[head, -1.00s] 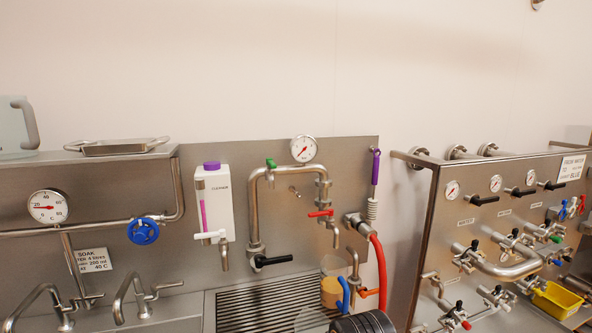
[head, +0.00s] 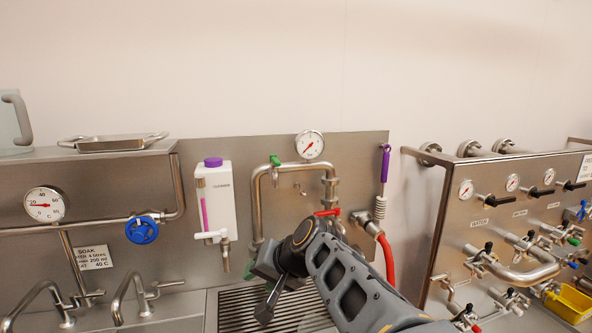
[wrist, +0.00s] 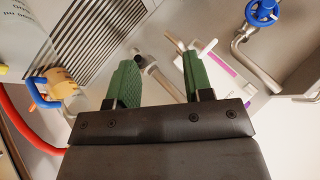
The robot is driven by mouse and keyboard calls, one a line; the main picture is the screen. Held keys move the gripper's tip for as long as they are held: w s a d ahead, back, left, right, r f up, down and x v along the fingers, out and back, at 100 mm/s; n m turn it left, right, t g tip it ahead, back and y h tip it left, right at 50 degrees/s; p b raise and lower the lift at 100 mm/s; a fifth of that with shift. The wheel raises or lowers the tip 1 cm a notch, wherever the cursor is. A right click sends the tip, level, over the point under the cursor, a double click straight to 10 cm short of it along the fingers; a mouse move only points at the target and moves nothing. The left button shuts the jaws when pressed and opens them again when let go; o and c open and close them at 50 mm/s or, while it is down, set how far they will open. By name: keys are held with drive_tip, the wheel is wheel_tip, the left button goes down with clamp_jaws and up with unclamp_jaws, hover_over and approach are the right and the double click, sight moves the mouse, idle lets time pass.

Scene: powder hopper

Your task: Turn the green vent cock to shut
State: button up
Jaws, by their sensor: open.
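The green vent cock (head: 275,160) is a small green handle on top of the bent steel pipe, just left of the round pressure gauge (head: 310,145) in the head view. My gripper (head: 257,291) is below it, in front of the wall panel and over the slatted drain. It is open and touches nothing that I can see. In the wrist view its two green-padded fingers (wrist: 158,62) stand apart, with a steel spout showing between them. The vent cock cannot be made out in the wrist view. My arm hides the lower part of the pipework.
The white dispenser (head: 215,200) hangs left of the pipe, and a red lever (head: 327,212) sits right of it. A purple-handled brush (head: 384,165) and red hose (head: 388,262) are further right. A second valve panel (head: 520,215) stands at far right.

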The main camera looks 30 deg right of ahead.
drive_tip(key=w+d+r+m+t+y, duration=0.1)
drive_tip(key=w+d+r+m+t, duration=0.35)
drive_tip(key=w+r, duration=0.25)
drive_tip(key=m+t+p, duration=0.1)
drive_tip(key=m+t, duration=0.3)
drive_tip(key=t, duration=0.1)
approach(280, 165)
drive_tip(key=w, duration=0.3)
drive_tip(key=x, duration=0.2)
drive_tip(key=p+x, duration=0.1)
drive_tip(key=x, duration=0.1)
drive_tip(key=p+x, duration=0.1)
drive_tip(key=x, duration=0.1)
drive_tip(key=shift+w+a, duration=0.25)
drive_tip(key=shift+a, duration=0.25)
drive_tip(key=shift+x, duration=0.8)
drive_tip(key=shift+c, duration=0.5)
drive_tip(key=c, duration=0.7)
drive_tip(key=shift+a, duration=0.1)
drive_tip(key=shift+a, duration=0.15)
